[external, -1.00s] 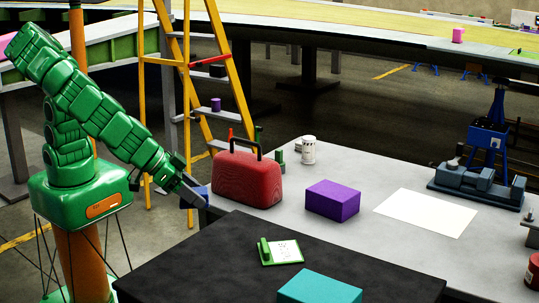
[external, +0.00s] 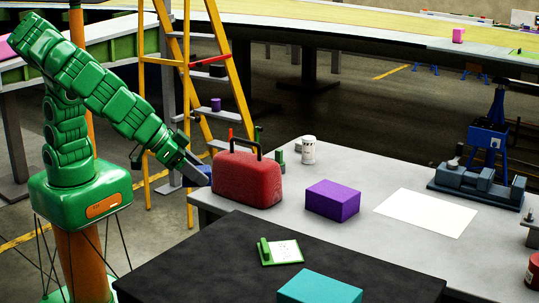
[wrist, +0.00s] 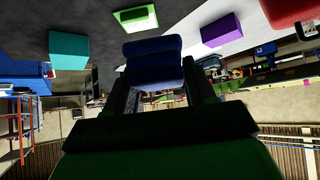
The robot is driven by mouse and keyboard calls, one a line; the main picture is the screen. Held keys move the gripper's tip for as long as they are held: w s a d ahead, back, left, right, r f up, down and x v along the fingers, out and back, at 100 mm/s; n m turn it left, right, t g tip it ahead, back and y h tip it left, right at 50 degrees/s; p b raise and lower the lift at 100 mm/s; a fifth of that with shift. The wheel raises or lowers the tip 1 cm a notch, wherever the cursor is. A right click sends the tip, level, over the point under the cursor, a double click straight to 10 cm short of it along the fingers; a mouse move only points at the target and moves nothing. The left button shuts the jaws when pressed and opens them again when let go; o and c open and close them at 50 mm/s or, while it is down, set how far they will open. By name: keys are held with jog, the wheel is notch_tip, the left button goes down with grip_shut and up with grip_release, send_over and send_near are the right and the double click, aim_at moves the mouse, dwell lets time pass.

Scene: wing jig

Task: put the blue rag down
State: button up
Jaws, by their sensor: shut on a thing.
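The blue rag (wrist: 153,68) is between the fingers of my gripper (wrist: 158,90) in the wrist view, looking like a thick folded block. My gripper is shut on it. In the external view my gripper (external: 203,181) is just left of the red toolbox, near the left end of the grey table, and partly covers the rag (external: 192,174). The rag appears held up in the air. I cannot tell its exact height or its distance from the toolbox.
The red toolbox (external: 247,180), a purple box (external: 333,200) and a white sheet (external: 425,213) are on the grey table (external: 370,172). A dark table (external: 200,277) in front holds a green-edged card (external: 284,252) and a teal box (external: 320,288). A yellow ladder (external: 228,62) stands behind.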

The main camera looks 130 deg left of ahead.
jog(key=w+a+n, duration=0.1)
jog(key=w+a, duration=0.2)
jog(key=a, duration=0.7)
jog(key=w+a+g, duration=0.1)
jog(key=w+a, duration=0.2)
jog(key=a, duration=0.8)
jog(key=w+a+n, duration=0.1)
jog(key=w+a, duration=0.3)
jog(key=a, duration=0.6)
jog(key=s+a+n+g+y, duration=0.1)
jog(key=s+a, duration=0.3)
jog(key=a, duration=0.7)
jog(key=s+a+n, duration=0.1)
jog(key=s+a, duration=0.2)
jog(key=a, duration=0.8)
jog(key=s+a+n+g+y, duration=0.1)
jog(key=s+a, duration=0.3)
jog(key=a, duration=0.7)
jog(key=shift+m, duration=0.3)
jog(key=f, duration=1.8)
jog(key=shift+w+d+f, duration=0.15)
jog(key=shift+w+f, duration=0.05)
jog(key=shift+f, duration=2.55)
jog(key=shift+f, duration=0.1)
jog(key=o, duration=1.1)
